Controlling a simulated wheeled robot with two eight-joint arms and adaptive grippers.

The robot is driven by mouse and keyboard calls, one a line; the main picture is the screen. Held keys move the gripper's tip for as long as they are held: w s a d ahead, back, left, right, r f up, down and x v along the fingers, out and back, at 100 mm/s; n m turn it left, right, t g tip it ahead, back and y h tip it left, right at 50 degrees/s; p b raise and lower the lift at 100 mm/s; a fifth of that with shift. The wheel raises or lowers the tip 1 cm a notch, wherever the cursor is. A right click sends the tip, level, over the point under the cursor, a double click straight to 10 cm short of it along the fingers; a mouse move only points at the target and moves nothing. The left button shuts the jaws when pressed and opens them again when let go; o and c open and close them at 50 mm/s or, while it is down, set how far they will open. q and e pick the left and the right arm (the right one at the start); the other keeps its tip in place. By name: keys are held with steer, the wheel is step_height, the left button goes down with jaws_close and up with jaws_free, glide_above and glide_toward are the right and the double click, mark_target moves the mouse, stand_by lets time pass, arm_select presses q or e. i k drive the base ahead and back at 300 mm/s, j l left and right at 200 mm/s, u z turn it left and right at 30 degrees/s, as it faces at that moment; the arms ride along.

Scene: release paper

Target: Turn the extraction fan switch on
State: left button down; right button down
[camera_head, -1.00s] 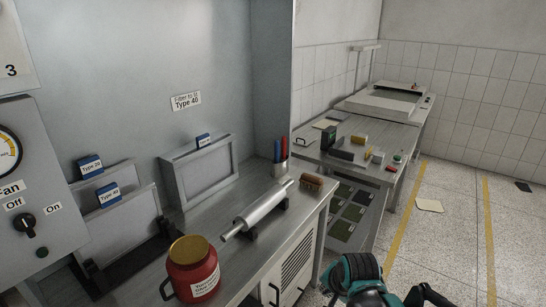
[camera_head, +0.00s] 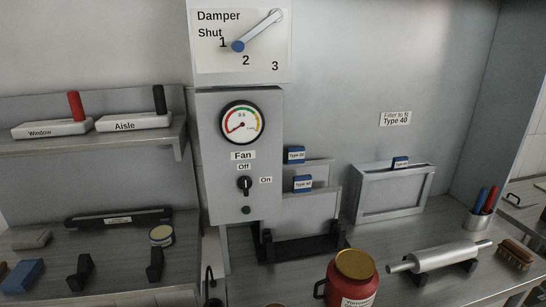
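The fan switch (camera_head: 244,184) is a black rotary knob on a grey control box (camera_head: 268,150) on the wall. The "Off" label is above the knob and the "On" label is to its right. The knob stands upright and appears to point at "Off". A round dark green button or lamp (camera_head: 246,210) sits below it, looking unlit. The gauge (camera_head: 242,122) above has its needle at the lower left. Neither of my grippers is in view.
Below right are a red jar (camera_head: 345,285), a metal roller (camera_head: 445,256) and upright frames. Shelves at left hold the "Window" (camera_head: 45,128) and "Aisle" (camera_head: 130,122) blocks.

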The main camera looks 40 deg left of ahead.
mark_target(245, 183)
steer(key=u, duration=1.65)
